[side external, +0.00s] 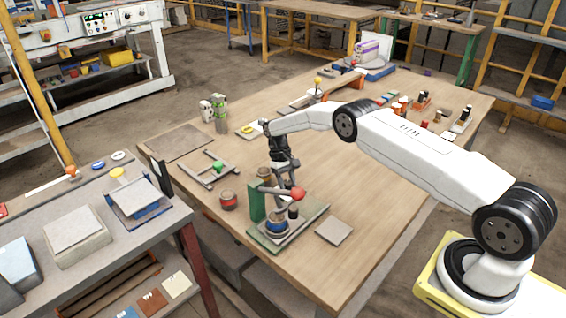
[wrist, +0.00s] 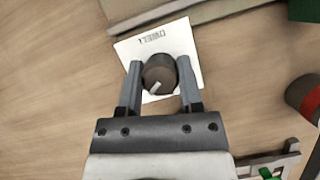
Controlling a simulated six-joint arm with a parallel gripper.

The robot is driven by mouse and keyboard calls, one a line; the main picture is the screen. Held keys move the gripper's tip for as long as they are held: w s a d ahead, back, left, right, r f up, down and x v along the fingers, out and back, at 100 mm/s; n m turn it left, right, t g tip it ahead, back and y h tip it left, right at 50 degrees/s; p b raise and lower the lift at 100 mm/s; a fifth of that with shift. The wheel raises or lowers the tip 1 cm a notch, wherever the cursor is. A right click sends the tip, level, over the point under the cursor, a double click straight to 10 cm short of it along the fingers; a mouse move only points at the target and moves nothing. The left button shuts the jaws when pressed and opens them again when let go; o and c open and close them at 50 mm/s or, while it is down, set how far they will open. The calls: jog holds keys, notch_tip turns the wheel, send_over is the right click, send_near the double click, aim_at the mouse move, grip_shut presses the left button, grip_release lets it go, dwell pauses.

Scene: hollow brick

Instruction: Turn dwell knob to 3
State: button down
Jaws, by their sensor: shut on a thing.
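The dwell knob (wrist: 158,72) is a dark brown round knob with a pale pointer mark. In the wrist view it stands on a white plate (wrist: 184,38) lettered "DWELL", which appears turned over in the picture. The pointer mark sits at the knob's lower side, toward the lower left in the picture. No scale numbers can be read. My gripper (wrist: 160,66) is shut on the knob, one grey finger on each side of it. In the side external view my gripper (side external: 286,166) is low over the bench, and the knob cannot be made out clearly there.
A red-banded jar (side external: 228,200) and a grey frame with a green knob (side external: 217,167) stand left of my gripper. A green-based fixture with a red ball (side external: 298,194) stands close in front. A grey square plate (side external: 334,231) lies nearby. The bench middle is clear.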

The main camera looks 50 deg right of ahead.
jog(key=shift+m, duration=0.6)
jog(key=shift+y, duration=0.3)
jog(key=shift+c, duration=1.3)
grip_release()
jog(key=v, duration=0.7)
jog(key=shift+r, duration=0.35)
jog(key=shift+w, duration=0.1)
